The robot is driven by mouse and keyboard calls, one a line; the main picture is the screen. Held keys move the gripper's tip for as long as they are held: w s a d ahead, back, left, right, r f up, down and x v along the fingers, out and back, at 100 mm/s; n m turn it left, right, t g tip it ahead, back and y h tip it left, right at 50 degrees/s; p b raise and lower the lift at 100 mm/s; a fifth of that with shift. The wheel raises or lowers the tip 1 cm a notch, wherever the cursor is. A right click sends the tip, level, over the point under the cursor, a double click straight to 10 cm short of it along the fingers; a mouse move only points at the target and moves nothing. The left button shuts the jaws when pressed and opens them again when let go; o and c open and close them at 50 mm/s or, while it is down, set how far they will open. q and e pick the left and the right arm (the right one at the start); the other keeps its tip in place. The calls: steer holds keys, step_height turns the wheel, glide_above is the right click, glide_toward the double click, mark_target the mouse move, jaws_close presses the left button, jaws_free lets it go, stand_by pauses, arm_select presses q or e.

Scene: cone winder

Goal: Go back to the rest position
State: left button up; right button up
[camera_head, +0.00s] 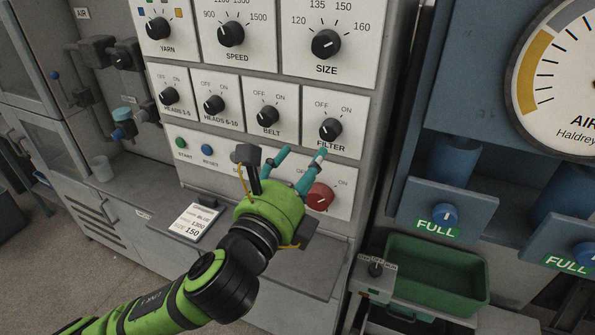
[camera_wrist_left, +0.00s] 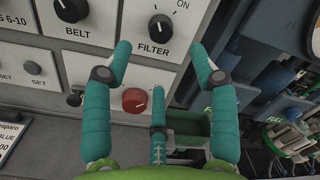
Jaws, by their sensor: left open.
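My left gripper (camera_head: 303,154) is in front of the lower part of the cone winder's control panel (camera_head: 228,179). Its teal fingers are spread open with nothing between them. The FILTER knob (camera_head: 330,130) is just beyond the fingertips. In the left wrist view the fingers frame the FILTER knob (camera_wrist_left: 160,28) from below, with a visible gap between fingertips and knob. The red knob (camera_wrist_left: 134,100) shows between the left and middle fingers; in the head view my fingers stand close to the red knob (camera_head: 320,197). My right gripper is not in view.
A card (camera_head: 192,222) lies on the ledge left of my arm. A green bin (camera_head: 433,272) stands low at the right, below blue drawers marked FULL (camera_head: 440,222) and a large gauge (camera_head: 560,80). A cup (camera_head: 102,168) stands at the left. Floor is clear at lower left.

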arm_select(q)
steer(key=shift+v, duration=0.85)
steer(key=shift+f, duration=0.1)
